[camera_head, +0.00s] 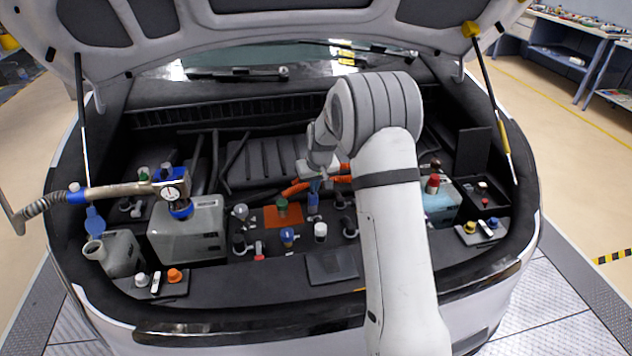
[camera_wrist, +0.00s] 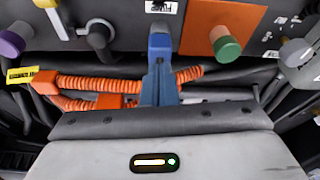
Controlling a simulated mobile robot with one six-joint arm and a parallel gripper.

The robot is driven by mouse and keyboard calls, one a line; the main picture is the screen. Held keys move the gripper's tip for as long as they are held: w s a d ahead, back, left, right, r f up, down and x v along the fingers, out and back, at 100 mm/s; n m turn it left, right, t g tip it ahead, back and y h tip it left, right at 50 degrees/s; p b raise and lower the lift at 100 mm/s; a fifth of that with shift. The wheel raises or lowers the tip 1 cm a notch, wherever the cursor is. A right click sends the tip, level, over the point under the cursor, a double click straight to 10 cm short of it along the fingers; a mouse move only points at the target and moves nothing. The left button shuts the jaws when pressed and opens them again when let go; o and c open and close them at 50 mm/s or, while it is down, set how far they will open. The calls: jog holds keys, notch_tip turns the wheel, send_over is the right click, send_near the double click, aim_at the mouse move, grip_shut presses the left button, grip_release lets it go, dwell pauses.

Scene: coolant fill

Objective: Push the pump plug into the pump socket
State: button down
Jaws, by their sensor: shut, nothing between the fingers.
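A blue upright block (camera_head: 313,201), which looks like the pump plug, stands in the dark engine deck right of the orange plate. Its blue top (camera_wrist: 160,41) also shows in the wrist view, just beyond my fingertips. My gripper (camera_head: 316,185) is shut and empty, pointing down directly above the block. In the wrist view its closed blue-grey fingers (camera_wrist: 159,75) line up with the block. I cannot tell whether the tips touch it. The pump socket is not distinguishable, and the block's base is hidden from the wrist view.
Orange corrugated hoses (camera_wrist: 85,84) run close beside my fingers. An orange plate with a green knob (camera_wrist: 222,42) is near the block. Blue and white caps (camera_head: 288,236) stand in front. A grey tank (camera_head: 190,235) is at left, a bluish tank (camera_head: 440,207) at right.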

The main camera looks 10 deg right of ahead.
jog(key=shift+x, duration=1.1)
jog(key=shift+f+b, duration=0.2)
jog(key=shift+b, duration=0.25)
jog(key=shift+r, duration=0.1)
jog(key=shift+r+p, duration=0.5)
jog(key=shift+r, duration=1.2)
jog(key=s+r+b, duration=0.1)
jog(key=s+r, duration=1.3)
jog(key=s, duration=0.1)
jog(key=s+m, duration=0.1)
jog(key=s, duration=2.4)
jog(key=shift+m, duration=0.3)
